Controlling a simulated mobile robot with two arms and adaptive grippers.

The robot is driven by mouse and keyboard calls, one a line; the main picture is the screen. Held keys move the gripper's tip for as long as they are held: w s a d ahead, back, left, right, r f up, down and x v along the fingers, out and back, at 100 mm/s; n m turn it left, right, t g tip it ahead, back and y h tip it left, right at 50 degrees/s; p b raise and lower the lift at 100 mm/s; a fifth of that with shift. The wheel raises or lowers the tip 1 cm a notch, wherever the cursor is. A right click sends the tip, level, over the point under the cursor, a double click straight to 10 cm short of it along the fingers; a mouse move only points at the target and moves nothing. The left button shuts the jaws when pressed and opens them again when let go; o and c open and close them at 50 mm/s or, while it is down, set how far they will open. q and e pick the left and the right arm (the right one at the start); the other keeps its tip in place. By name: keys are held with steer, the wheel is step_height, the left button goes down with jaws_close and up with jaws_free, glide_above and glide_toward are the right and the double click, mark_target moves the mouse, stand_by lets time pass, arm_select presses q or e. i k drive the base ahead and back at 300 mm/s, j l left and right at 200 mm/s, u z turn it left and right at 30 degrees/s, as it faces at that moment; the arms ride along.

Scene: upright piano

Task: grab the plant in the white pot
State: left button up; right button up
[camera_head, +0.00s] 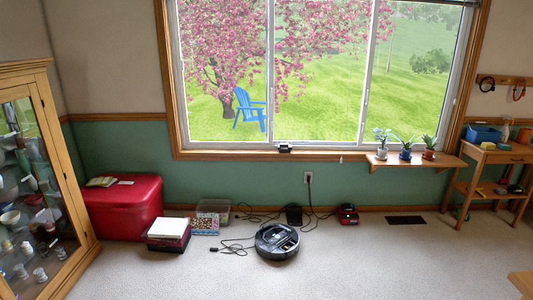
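Several small potted plants stand in a row on a narrow wooden shelf (400,161) below the right part of the window. The plant in the white pot (382,144) is the leftmost one, with thin green leaves. Beside it are a plant in a dark blue pot (406,154) and a plant in a reddish-brown pot (429,154). Neither of my grippers shows in the head view.
A black robot vacuum (277,241) sits on the carpet, with cables behind it. A red chest (122,210) and a glass cabinet (35,180) stand at the left. A wooden side table (493,157) stands at the right. The carpet below the shelf is mostly clear.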

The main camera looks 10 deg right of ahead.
mark_target(382, 151)
steer(key=i+l+z, duration=0.2)
steer(key=i+z, duration=0.2)
steer(key=i, duration=0.25)
steer(key=i+z, duration=0.4)
steer(key=i, duration=0.3)
steer(key=i+j+z, duration=0.3)
steer(key=i+z, duration=0.15)
steer(key=i, duration=0.2)
